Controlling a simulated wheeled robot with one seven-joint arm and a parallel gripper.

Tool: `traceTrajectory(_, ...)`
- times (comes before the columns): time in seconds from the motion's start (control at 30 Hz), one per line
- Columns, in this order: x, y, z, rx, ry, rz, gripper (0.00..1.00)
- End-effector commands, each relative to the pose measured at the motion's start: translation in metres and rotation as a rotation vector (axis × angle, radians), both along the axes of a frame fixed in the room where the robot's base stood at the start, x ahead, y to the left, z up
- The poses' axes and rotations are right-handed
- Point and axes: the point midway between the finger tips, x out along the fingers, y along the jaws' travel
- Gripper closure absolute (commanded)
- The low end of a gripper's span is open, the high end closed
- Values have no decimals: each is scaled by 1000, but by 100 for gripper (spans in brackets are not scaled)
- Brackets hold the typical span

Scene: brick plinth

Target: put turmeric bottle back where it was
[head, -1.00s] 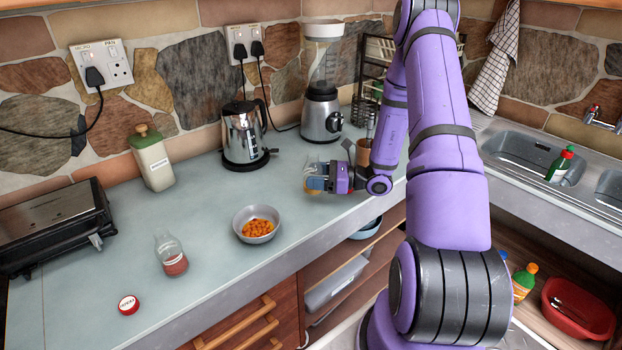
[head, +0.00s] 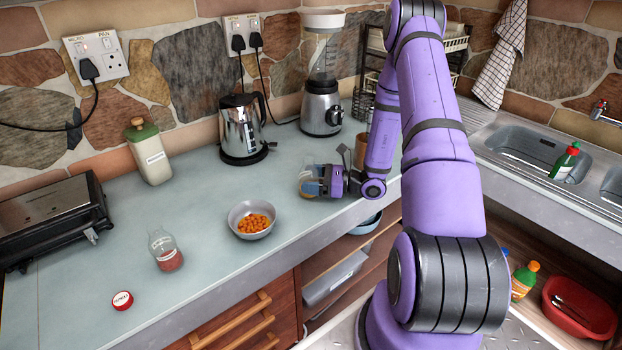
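My gripper (head: 312,183) is low over the counter, right of and behind the bowl. A small clear jar with yellow-orange contents (head: 306,187), which looks like the turmeric bottle, shows at its fingers. The fingers appear closed around it, but they partly hide it, and no label is readable. I cannot tell whether its base touches the counter. A second clear jar with red contents (head: 168,258) stands open at the front left. A red lid with a white top (head: 122,300) lies near it.
A grey bowl of orange pieces (head: 240,232) stands left of my gripper. Behind are a kettle (head: 241,130), a blender (head: 321,112) and a wire rack (head: 446,44). A green-lidded canister (head: 150,160) and a black grill (head: 50,218) stand left. The counter between bowl and kettle is clear.

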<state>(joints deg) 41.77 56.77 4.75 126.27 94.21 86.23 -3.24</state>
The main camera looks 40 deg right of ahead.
Motion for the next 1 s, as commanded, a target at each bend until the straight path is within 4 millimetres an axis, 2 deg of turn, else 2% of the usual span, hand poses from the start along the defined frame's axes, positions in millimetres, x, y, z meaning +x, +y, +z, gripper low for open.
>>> traceTrajectory(0.4, 0, 0, 4, -1, -1, 0, 13)
traceTrajectory(0.57, -15, -17, 3, 0, 0, -4, 13)
traceTrajectory(1.0, -71, -76, 3, -1, 0, -2, 13)
